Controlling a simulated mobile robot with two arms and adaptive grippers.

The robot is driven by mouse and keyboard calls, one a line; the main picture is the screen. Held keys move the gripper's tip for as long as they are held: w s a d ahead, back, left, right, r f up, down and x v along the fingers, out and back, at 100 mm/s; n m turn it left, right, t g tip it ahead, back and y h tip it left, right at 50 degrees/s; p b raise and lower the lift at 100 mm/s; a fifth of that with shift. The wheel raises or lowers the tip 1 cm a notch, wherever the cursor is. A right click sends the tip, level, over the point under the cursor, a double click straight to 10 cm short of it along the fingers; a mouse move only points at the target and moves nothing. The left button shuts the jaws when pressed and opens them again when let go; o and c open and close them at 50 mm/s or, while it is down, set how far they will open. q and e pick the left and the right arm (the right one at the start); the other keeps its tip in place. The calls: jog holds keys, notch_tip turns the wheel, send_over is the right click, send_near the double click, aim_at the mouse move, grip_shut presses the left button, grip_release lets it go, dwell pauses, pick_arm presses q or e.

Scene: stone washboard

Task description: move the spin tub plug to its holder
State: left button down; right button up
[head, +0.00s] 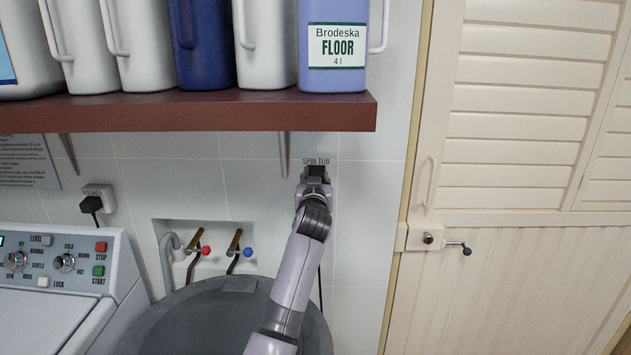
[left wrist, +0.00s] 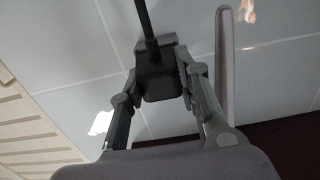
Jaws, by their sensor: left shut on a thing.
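The black spin tub plug (left wrist: 160,82) is between the two fingers of my left gripper (left wrist: 157,75) in the left wrist view, with its dark cord (left wrist: 146,18) running up out of the picture. In the head view my left gripper (head: 315,180) is at the tiled wall, right under the "SPIN TUB" label (head: 316,161), and covers most of what is there. Part of a cord (head: 320,290) hangs below, beside my arm. I cannot tell whether the plug touches the wall fitting, and I cannot make out the holder. My right gripper is not in view.
A brown shelf (head: 190,113) with several jugs is above my gripper, with a bracket (head: 284,152) close at its left. The grey tub (head: 190,318) stands below. A washer plug (head: 91,204) sits at a wall socket on the left. A louvred door (head: 520,130) is at right.

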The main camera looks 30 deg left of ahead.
pick_arm(q)
jog(key=shift+r, duration=0.15)
jog(key=c, duration=1.1)
grip_release()
jog(key=shift+w, duration=0.15)
jog(key=v, duration=1.2)
jog(key=shift+a, duration=0.1)
